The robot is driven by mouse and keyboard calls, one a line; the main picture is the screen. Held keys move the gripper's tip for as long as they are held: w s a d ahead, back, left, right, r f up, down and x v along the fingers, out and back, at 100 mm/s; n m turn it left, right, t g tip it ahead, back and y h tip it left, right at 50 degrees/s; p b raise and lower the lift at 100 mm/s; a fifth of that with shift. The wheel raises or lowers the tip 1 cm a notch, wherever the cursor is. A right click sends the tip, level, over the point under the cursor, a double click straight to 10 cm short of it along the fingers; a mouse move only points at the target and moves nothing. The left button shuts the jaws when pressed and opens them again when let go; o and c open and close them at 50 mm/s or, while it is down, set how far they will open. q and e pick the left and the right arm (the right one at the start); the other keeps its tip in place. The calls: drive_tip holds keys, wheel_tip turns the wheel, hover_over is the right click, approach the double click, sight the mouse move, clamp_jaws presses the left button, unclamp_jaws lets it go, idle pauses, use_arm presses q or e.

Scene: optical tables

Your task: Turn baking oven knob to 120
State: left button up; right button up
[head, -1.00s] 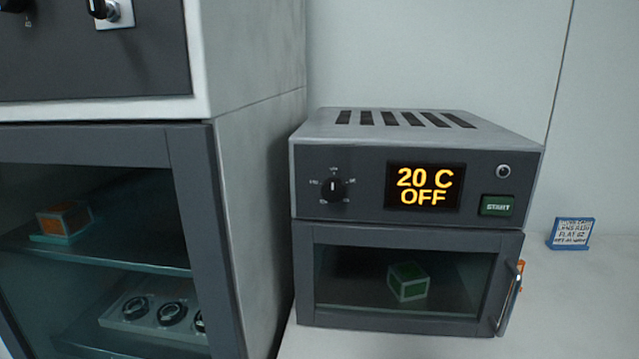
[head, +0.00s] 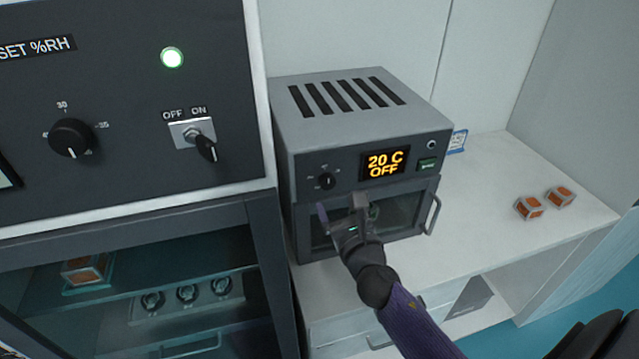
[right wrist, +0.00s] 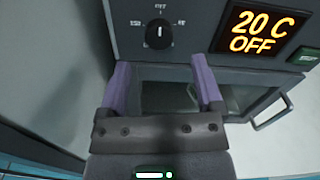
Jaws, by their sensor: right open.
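The baking oven (head: 360,130) is a grey box with a dark front panel, and its display (head: 384,164) reads 20 C OFF. The black oven knob (head: 327,181) is at the left of the panel; it also shows in the right wrist view (right wrist: 158,36), its white mark pointing up. My right gripper (head: 342,204) is open and empty in front of the oven door, just below the knob. In the right wrist view its two purple fingers (right wrist: 162,80) are spread below the knob, apart from it. My left gripper is not in view.
The green START button (head: 427,165) and door handle (head: 433,214) are at the right. Two orange-sided cubes (head: 528,207) lie on the white bench.

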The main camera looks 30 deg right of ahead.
sight(329, 185)
drive_tip(key=x, duration=0.5)
drive_tip(key=shift+w, duration=0.1)
clamp_jaws()
